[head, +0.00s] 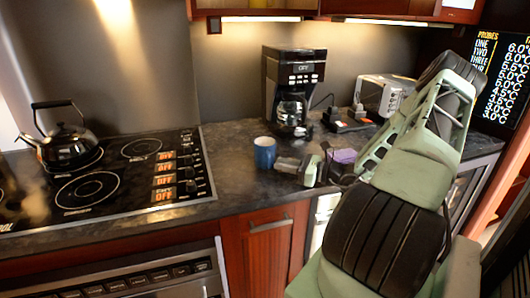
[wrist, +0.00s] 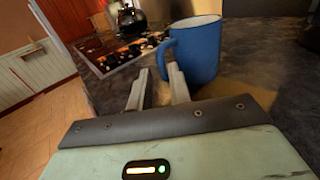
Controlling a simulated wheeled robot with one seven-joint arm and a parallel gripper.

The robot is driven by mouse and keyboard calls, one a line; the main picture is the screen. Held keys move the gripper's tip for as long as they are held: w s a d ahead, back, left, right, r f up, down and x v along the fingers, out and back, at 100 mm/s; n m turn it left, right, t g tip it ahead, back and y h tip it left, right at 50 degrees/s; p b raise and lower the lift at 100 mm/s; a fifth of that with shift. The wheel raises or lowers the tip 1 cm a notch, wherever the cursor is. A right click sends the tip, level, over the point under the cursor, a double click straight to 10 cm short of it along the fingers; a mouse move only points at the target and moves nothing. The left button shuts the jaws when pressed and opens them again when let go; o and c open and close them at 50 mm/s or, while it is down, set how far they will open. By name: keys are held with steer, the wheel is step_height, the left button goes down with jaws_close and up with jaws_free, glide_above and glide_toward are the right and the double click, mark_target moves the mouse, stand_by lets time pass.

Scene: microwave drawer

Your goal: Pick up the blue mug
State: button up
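The blue mug (head: 264,152) stands upright on the dark countertop, left of my gripper (head: 287,164) in the head view. In the wrist view the blue mug (wrist: 200,50) is just beyond and right of my fingertips (wrist: 158,70), with its pale inside showing at the rim. Its handle (wrist: 165,55) points left, near the fingertips. The two fingers are apart with a visible gap and hold nothing. I cannot tell whether a fingertip touches the handle.
A coffee maker (head: 291,90) stands behind the mug, and a toaster (head: 383,95) is farther right. The stovetop (head: 110,175) with a kettle (head: 66,142) lies to the left. A purple item (head: 344,156) is right of my gripper. Counter (head: 225,170) left of the mug is clear.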

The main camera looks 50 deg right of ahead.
steer(key=shift+p+x, duration=0.4)
steer(key=shift+x, duration=1.5)
jaws_close()
steer(key=shift+r, duration=0.1)
steer(key=shift+d+r, duration=0.1)
steer(key=shift+r, duration=0.7)
steer(key=shift+r+b, duration=0.45)
steer(key=shift+r, duration=0.5)
steer(key=b+v, duration=0.3)
steer(key=v, duration=1.5)
